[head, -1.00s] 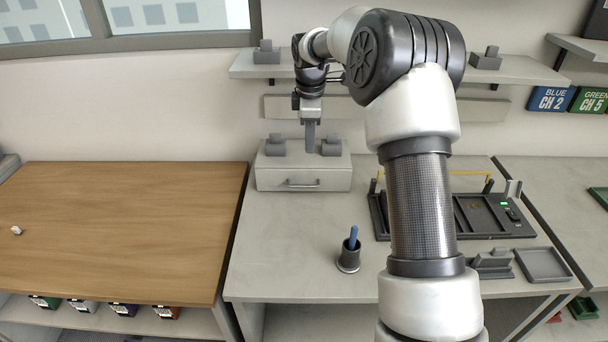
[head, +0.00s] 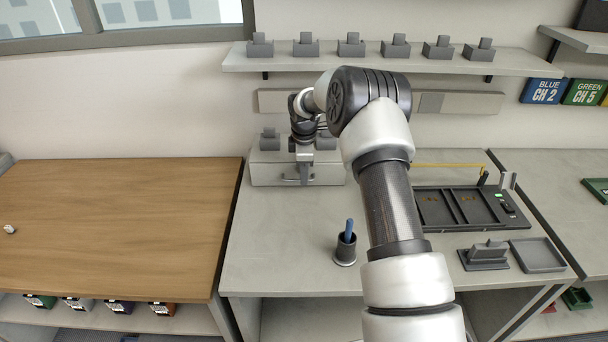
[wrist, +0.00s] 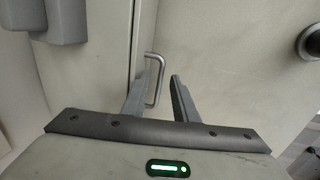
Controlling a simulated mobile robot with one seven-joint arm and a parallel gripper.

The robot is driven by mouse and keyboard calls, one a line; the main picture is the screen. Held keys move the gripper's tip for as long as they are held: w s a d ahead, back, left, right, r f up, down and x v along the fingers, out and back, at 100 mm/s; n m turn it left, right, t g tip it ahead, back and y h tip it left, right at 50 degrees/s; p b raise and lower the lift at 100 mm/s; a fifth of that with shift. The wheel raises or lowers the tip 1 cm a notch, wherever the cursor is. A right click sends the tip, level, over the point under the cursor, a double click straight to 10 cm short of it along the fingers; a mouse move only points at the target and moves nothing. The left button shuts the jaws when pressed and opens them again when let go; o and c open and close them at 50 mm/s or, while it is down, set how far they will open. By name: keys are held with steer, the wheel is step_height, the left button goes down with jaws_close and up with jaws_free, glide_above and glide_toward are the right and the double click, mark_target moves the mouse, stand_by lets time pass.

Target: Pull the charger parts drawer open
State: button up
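The charger parts drawer (head: 268,174) is in a low light-grey box at the back of the bench. Its front looks flush with the box. In the wrist view its thin metal bar handle (wrist: 155,82) stands out from the pale front. My gripper (head: 305,180) points down in front of the drawer and hides the middle of the front and part of the handle. In the wrist view my gripper (wrist: 158,78) is open, its two fingers on either side of the handle. The handle is nearer the left finger; I cannot tell whether they touch.
Two grey cradles stand on top of the box, the left one (head: 269,141) clear of my arm. A dark cup (head: 345,250) with a blue tool stands nearer on the bench. A black tray (head: 455,208) lies to the right. The bench in front of the drawer is clear.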

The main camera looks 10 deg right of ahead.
steer(key=shift+w+f, duration=0.1)
steer(key=shift+f, duration=0.4)
jaws_close()
stand_by(1.2)
